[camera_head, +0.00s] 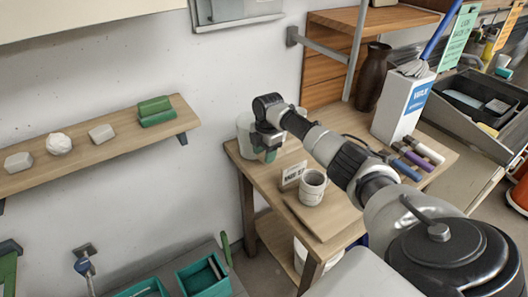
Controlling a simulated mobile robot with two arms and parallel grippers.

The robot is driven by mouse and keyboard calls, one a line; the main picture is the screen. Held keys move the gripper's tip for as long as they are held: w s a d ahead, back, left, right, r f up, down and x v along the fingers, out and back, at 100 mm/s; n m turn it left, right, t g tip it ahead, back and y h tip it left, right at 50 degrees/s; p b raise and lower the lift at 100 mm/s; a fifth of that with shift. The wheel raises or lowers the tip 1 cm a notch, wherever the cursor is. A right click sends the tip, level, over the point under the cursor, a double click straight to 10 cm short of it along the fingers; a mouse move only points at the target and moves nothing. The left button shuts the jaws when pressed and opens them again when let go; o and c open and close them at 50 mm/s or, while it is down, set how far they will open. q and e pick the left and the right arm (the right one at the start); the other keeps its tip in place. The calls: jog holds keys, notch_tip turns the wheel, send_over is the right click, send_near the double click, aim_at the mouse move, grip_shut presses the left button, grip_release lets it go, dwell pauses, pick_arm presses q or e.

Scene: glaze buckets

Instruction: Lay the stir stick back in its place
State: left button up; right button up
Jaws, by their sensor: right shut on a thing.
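My right arm reaches in from the lower right, over the wooden table (335,232). My right gripper (268,152) points down at the table's far left corner, in front of a whitish bucket (244,135) that it partly covers. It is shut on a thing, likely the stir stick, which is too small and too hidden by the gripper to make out. I cannot tell whether the gripper is over the bucket or beside it. My left gripper is not in view.
A pale mug (313,186) stands on a board near a small lettered card (293,175). A white box (401,105), a dark vase (372,78) and several coloured tubes (419,150) are farther right. A wall shelf (120,146) holds small blocks. Green bins (203,277) sit below.

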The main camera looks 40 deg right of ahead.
notch_tip(320, 180, down, 4)
jog(key=b, duration=0.3)
jog(key=shift+f+b, duration=0.8)
jog(key=shift+f, duration=0.65)
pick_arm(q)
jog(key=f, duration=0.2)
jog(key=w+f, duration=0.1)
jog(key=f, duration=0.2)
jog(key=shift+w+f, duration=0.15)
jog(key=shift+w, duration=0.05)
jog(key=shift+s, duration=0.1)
pick_arm(e)
jog(key=o, duration=1.5)
jog(key=r+p, duration=0.6)
jog(key=r, duration=0.1)
jog(key=r+p, duration=0.3)
jog(key=r, duration=0.1)
jog(key=shift+d+p, duration=0.3)
jog(key=shift+p, duration=0.05)
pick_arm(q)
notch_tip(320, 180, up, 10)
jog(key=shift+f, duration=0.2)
